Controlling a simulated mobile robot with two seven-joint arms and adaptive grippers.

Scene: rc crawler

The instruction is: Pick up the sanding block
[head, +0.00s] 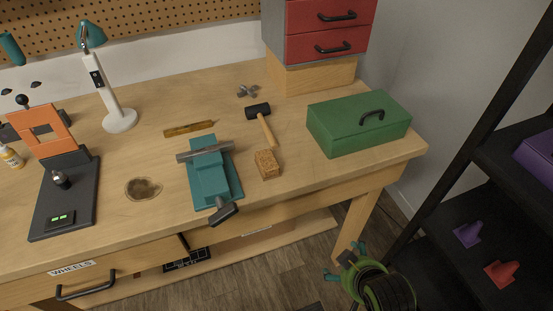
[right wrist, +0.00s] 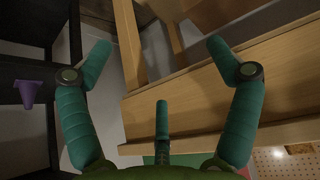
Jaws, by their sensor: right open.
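The sanding block (head: 267,164) is a small tan-brown, cork-like block. It lies on the workbench near the front edge, just right of the teal vise (head: 213,172). In the head view my right gripper (head: 345,262) is low at the bottom right, in front of the bench and below its top, well apart from the block. In the right wrist view the teal fingers of the right gripper (right wrist: 158,55) are spread with nothing between them. I cannot make out the block in that view. My left gripper is not in view.
A hammer (head: 262,122) lies just behind the block. A green toolbox (head: 358,124) stands to its right, with bare benchtop between. A black shelf (head: 505,150) stands at the right, holding a purple piece (head: 468,234) and a red piece (head: 502,272). Red drawers (head: 325,30) stand behind.

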